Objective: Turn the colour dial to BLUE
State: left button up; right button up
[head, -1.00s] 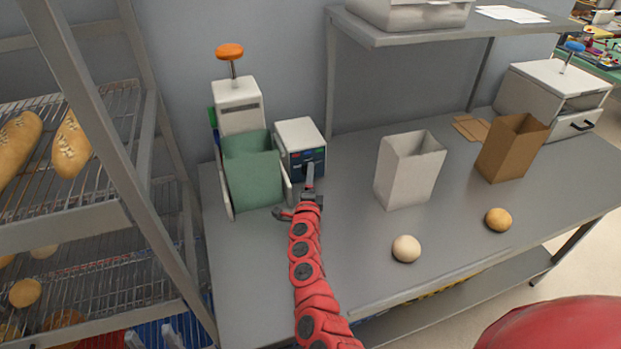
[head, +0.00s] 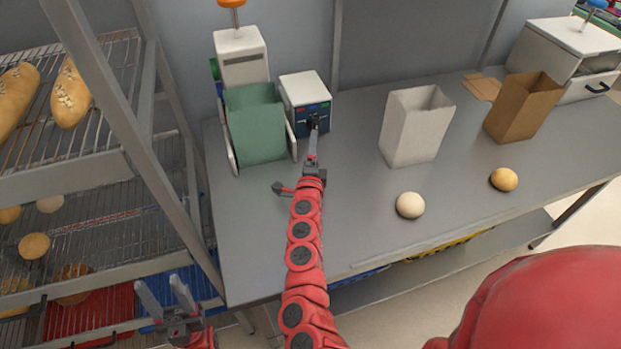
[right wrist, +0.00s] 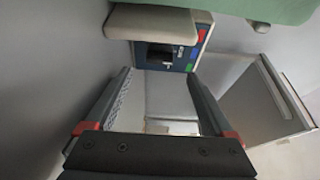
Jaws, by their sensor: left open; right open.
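A small white box (head: 302,88) with a dark blue front panel stands on the steel table, beside a green holder (head: 254,125). The right wrist view shows the panel (right wrist: 178,60) with red, blue and green marks and a black dial (right wrist: 160,55). Which mark the dial points to, I cannot tell. My right gripper (head: 313,140) is in front of the panel. In the right wrist view it is open (right wrist: 160,75), its fingers apart with nothing between them. My left gripper (head: 168,300) is open and empty, low at the left, in front of the rack.
A white dispenser (head: 241,58) with an orange knob stands behind the green holder. A white bag (head: 415,125), a brown bag (head: 525,105) and two buns stand to the right on the table. A wire rack (head: 75,165) with bread is at the left. The table front is clear.

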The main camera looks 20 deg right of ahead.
jog(key=b+v, duration=0.1)
jog(key=v, duration=0.9)
jog(key=shift+s+a+f+b, duration=0.1)
jog(key=shift+s+b, duration=0.2)
